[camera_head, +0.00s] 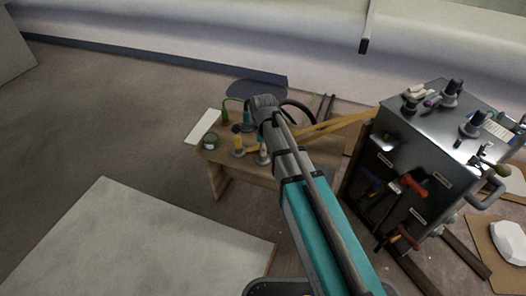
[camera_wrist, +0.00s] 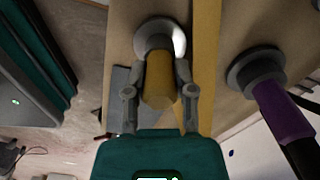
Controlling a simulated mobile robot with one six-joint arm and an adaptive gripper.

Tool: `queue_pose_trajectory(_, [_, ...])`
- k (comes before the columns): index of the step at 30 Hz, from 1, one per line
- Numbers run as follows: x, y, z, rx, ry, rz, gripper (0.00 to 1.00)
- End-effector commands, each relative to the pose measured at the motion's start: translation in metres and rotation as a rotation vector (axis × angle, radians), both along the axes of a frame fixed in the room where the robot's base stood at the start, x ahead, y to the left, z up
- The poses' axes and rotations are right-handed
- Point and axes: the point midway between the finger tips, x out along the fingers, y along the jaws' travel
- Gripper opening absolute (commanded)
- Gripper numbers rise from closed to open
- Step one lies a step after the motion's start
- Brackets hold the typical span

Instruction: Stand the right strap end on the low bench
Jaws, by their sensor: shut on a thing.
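My gripper (camera_wrist: 160,75) is shut on a yellow, round-handled piece (camera_wrist: 160,80) with a grey disc base (camera_wrist: 150,38), which I take to be the strap end. The base is over the wooden top of the low bench (camera_wrist: 125,30); whether it touches is unclear. A flat yellow strap (camera_wrist: 206,50) runs close beside it. In the head view the strap (camera_head: 345,122) reaches from the bench to the steel cabinet. The low bench (camera_head: 222,163) is partly hidden behind my arm, and the fingertips cannot be made out there.
A purple-handled piece (camera_wrist: 285,112) with a grey base is right of my gripper. On the bench are an orange-handled piece (camera_head: 237,139), a dark green can (camera_head: 210,141) and a green piece (camera_head: 225,115). The steel cabinet (camera_head: 400,160) with hanging tools stands right.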

Motion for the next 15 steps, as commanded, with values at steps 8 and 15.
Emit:
queue_pose_trajectory(8, [0.0, 0.0001, 0.0002, 0.0, 0.0, 0.0, 0.0])
queue_pose_trajectory(15, [-0.0001, 0.0001, -0.0029, 0.0, 0.0, 0.0, 0.41])
